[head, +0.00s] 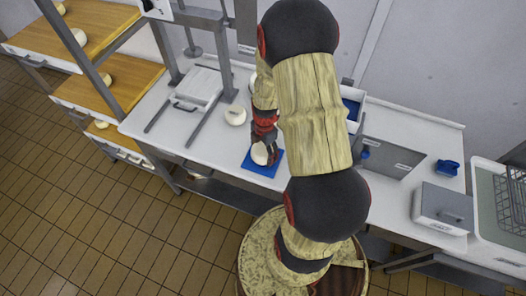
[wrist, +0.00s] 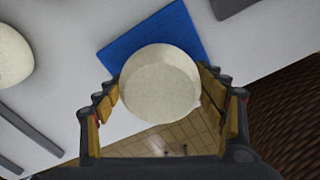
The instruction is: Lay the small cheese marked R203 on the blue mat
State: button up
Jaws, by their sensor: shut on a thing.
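A small pale round cheese (wrist: 160,82) sits between the fingers of my gripper (wrist: 162,105) in the wrist view. The gripper is shut on it. The blue mat (wrist: 158,32) lies on the white counter, behind the cheese in that view and partly hidden by it. In the head view, my gripper (head: 265,140) is over the mat (head: 262,168), with the held cheese (head: 261,154) against the blue. I cannot tell whether the cheese touches the mat. No marking on the cheese is readable.
Another pale cheese (head: 235,115) stands on the counter (head: 205,142), left of the mat. A press (head: 198,88) stands further left. Wooden shelves (head: 105,75) with several cheeses are at far left. A grey box (head: 442,207) and blue item (head: 447,167) are at right.

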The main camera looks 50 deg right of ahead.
jog(key=shift+f+b, duration=0.65)
jog(key=shift+f, duration=0.1)
dwell(0.8)
jog(key=o, duration=1.7)
jog(key=shift+o, duration=0.2)
jog(key=shift+r, duration=0.1)
jog(key=shift+r+p, duration=2.35)
jog(key=shift+r, duration=1.1)
